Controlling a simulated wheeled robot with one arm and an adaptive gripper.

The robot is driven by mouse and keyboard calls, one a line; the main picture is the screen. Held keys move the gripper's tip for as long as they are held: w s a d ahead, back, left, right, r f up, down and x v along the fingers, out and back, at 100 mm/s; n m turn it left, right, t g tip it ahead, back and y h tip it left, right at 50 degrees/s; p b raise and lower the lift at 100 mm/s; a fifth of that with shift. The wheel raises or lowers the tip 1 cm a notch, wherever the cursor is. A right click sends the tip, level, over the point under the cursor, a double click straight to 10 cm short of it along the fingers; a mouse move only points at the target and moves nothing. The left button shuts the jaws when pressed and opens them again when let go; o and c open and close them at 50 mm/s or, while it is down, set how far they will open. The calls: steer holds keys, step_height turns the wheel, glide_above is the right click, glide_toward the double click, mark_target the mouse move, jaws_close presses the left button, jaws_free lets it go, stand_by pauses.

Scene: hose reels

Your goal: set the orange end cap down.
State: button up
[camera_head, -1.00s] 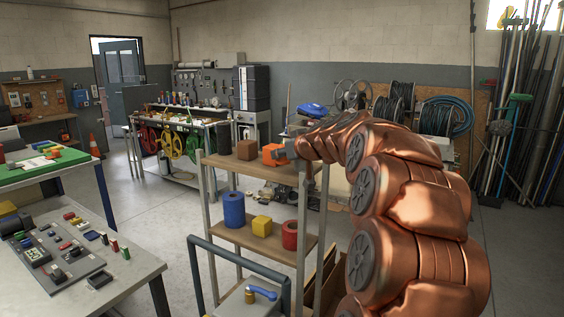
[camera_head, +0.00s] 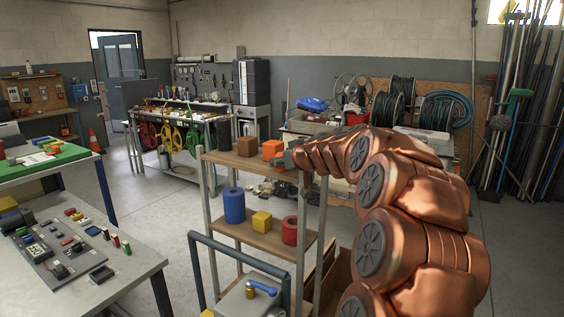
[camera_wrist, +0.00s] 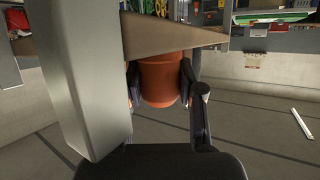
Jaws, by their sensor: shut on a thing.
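The orange end cap (camera_wrist: 159,82) shows in the wrist view as a rounded orange cylinder between the two fingers of my gripper (camera_wrist: 163,90), which is shut on it. Its top end overlaps the edge of a wooden shelf board (camera_wrist: 170,38); I cannot tell if they touch. In the head view my gripper (camera_head: 283,160) is at the right end of the rack's top shelf (camera_head: 238,161).
A grey rack post (camera_wrist: 85,80) stands very close on the left in the wrist view. The top shelf also bears a brown block (camera_head: 247,146) and a dark cylinder (camera_head: 224,143). The lower shelf holds a blue roll (camera_head: 234,205), yellow block (camera_head: 261,221) and red roll (camera_head: 290,230).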

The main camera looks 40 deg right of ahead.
steer(key=o, duration=0.8)
steer(key=shift+c, duration=0.2)
steer(key=shift+r, duration=0.1)
steer(key=b+v, duration=0.2)
steer(key=v, duration=1)
